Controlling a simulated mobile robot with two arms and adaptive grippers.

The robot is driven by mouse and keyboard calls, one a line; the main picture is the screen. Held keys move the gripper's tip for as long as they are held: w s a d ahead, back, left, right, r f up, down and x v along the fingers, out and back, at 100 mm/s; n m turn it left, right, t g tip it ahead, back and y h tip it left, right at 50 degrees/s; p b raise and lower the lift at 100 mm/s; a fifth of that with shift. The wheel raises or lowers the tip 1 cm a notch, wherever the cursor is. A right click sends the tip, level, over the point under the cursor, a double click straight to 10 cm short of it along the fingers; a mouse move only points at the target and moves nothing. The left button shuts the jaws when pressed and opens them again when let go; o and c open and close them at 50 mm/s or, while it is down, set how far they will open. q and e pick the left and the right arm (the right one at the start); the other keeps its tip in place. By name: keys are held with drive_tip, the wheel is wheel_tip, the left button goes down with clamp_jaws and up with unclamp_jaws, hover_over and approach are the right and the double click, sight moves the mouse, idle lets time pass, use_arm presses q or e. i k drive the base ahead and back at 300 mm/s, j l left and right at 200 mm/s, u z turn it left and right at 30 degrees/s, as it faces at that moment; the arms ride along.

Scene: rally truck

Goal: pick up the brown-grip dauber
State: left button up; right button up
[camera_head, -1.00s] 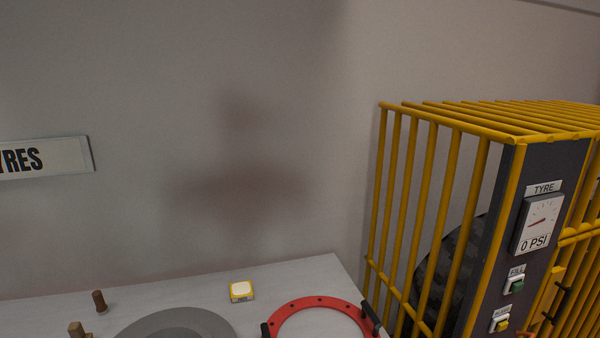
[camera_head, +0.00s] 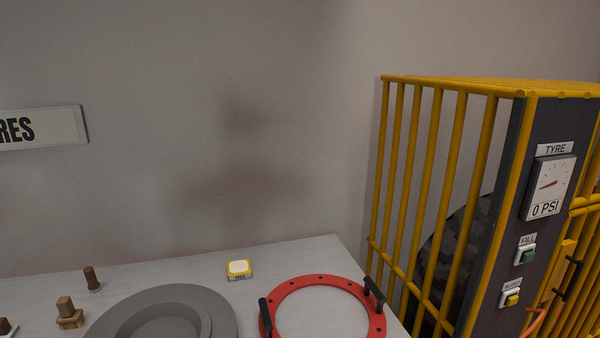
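A small dark brown upright grip (camera_head: 90,277) on a pale base stands at the back left of the light grey table (camera_head: 190,276). It looks like the brown-grip dauber, but it is too small to be sure. A lighter brown peg on a squarish tan base (camera_head: 68,313) stands in front of it and to its left. Another piece with a dark brown top (camera_head: 5,326) is cut off at the left edge. Neither of my grippers is in view.
A grey round dish (camera_head: 165,313) and a red ring with black handles (camera_head: 322,283) lie on the table. A small yellow-and-white box (camera_head: 239,269) sits behind them. A yellow barred cage (camera_head: 450,170) with a tyre inside stands at the right.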

sight(94, 285)
drive_tip(key=u, duration=1.3)
